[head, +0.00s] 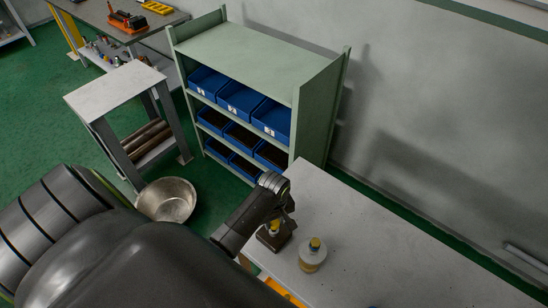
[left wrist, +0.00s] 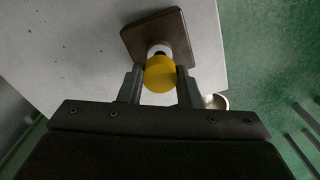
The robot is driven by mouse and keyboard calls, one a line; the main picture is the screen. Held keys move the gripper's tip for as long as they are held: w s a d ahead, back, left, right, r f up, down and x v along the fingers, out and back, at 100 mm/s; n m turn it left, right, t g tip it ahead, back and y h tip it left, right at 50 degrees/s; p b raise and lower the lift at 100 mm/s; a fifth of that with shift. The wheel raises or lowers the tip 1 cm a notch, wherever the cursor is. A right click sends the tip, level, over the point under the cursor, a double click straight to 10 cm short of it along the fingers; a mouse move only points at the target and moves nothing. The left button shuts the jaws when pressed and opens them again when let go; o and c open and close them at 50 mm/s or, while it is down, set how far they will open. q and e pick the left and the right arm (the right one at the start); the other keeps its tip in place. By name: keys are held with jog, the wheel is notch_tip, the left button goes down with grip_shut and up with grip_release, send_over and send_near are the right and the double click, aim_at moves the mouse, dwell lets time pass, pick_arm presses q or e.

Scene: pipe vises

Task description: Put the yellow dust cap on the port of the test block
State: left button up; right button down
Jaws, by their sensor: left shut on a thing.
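The yellow dust cap (left wrist: 160,75) is between the two fingers of my left gripper (left wrist: 159,88), which is shut on it. The test block (left wrist: 140,38) is a brown square block on the pale bench, with a whitish port (left wrist: 158,49) showing just beyond the cap. The cap lines up with the port and hides part of it; I cannot tell whether it is seated. In the head view, my left gripper (head: 280,220) is over the brown block (head: 274,241), with the yellow cap (head: 274,228) at the block's top. My right gripper is not in view.
A pale bottle with a yellow top (head: 312,257) stands on the bench (head: 390,265), right of the block. A yellow-orange item (head: 284,291) is at the bench's near edge. A green shelf (head: 255,55) with blue bins stands behind.

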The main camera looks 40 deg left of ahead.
aim_at(274, 222)
pick_arm(q)
jog(key=shift+f, duration=0.35)
jog(key=shift+r, duration=0.1)
dwell(0.4)
jog(key=shift+p, duration=0.4)
dwell(0.5)
jog(key=shift+p, duration=0.5)
dwell(0.4)
jog(key=shift+p, duration=0.4)
jog(key=shift+f+b, duration=0.85)
jog(key=shift+f, duration=0.55)
